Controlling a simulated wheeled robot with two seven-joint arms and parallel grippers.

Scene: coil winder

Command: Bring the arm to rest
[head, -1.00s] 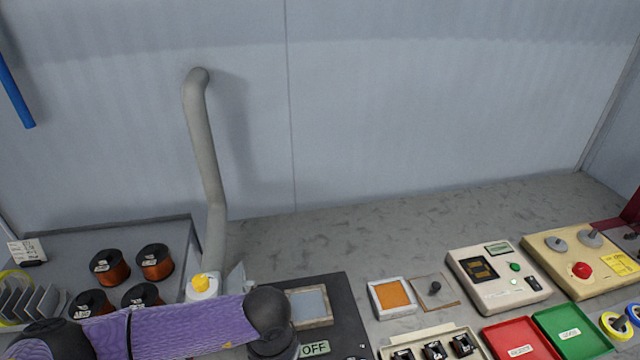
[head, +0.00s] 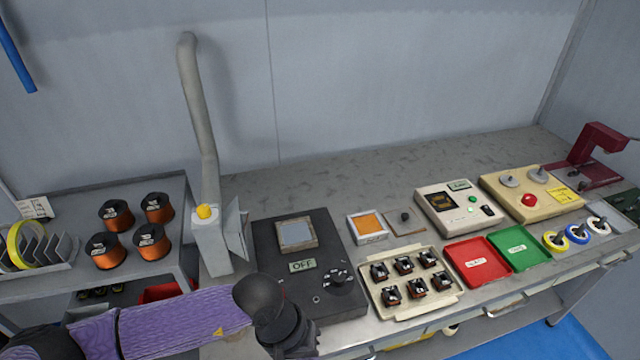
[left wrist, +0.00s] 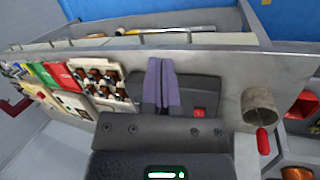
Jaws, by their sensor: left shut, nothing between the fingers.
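My left arm (head: 165,325) is purple with black joints and comes in from the lower left in the head view. Its black wrist (head: 290,335) is at the bench's front edge, just below the dark winder panel. The fingers are hidden in that view. In the left wrist view my left gripper (left wrist: 161,68) has its two purple fingers pressed together with nothing between them. They show in front of the dark panel; contact cannot be told. My right gripper is in neither view.
The dark panel (head: 262,235) carries an OFF label and a knob. Right of it are a tray of small coils (head: 447,303), a red tray (head: 478,262) and a green tray (head: 515,248). Copper spools (head: 152,241) stand left, beside a grey post (head: 205,130).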

